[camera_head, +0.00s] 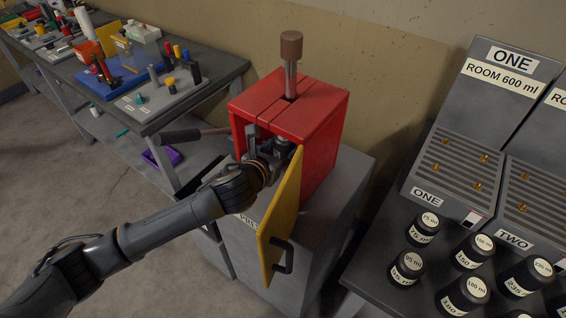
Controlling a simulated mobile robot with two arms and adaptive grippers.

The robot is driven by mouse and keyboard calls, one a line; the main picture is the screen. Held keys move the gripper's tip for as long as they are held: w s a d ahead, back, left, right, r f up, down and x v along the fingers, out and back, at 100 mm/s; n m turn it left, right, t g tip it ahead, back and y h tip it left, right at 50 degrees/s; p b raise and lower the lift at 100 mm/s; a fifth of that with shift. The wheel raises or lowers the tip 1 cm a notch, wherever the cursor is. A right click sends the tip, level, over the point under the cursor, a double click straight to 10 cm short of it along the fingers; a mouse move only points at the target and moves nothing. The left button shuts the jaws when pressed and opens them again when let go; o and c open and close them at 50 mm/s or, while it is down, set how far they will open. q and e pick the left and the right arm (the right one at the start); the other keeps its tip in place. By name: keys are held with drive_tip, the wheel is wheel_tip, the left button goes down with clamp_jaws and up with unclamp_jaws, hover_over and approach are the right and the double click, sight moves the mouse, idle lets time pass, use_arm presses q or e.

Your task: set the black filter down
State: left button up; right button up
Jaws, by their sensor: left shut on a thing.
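A red press box (322,128) stands on a grey cabinet labelled PRESS, with a brown-topped rod (291,66) rising from its top. Its yellow door (279,222) with a black handle is swung open. My left gripper (281,150) reaches in through the open front, between the red side wall and the door. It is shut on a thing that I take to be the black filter. The filter is not clearly visible, hidden by the gripper and the shadow inside, so I cannot tell whether it touches the floor of the press. My right gripper is out of view.
The open door stands close along the right of my left wrist. A lever (188,134) sticks out left of the press. A workbench (212,92) with tools is at upper left. On the right, a dark table holds labelled jars (470,250) and slotted racks (458,165).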

sight(283, 174)
use_arm(q)
drive_tip(key=f, duration=0.6)
drive_tip(key=shift+w+d, duration=0.3)
drive_tip(key=shift+w+d+f, duration=0.1)
drive_tip(key=shift+w+f, duration=0.05)
drive_tip(key=shift+f, duration=0.3)
drive_tip(key=o, duration=1.4)
drive_tip(key=shift+f, duration=0.1)
drive_tip(key=shift+c, duration=0.2)
drive_tip(key=v, duration=1.2)
